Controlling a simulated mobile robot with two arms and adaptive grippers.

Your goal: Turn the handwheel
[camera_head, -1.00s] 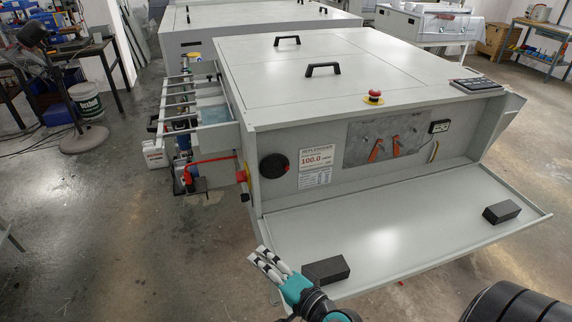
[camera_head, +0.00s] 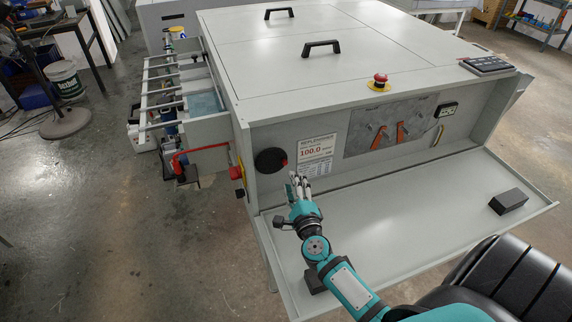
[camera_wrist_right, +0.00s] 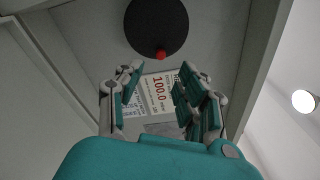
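The handwheel (camera_head: 270,161) is a round black disc with a small red knob, on the left part of the machine's front panel. In the right wrist view the handwheel (camera_wrist_right: 156,27) shows beyond the fingers, its red knob at its lower edge in the picture. My right gripper (camera_head: 300,184) is just right of and below the handwheel in the head view, apart from it. In the right wrist view my right gripper (camera_wrist_right: 157,92) has its fingers spread, with nothing between them. My left gripper is not in view.
A fold-down tray (camera_head: 420,200) juts out below the front panel. A black block (camera_head: 508,201) lies at its right; another (camera_head: 314,281) is partly behind my arm. Orange levers (camera_head: 402,133) are right of the wheel. An open drawer (camera_head: 205,128) sticks out left.

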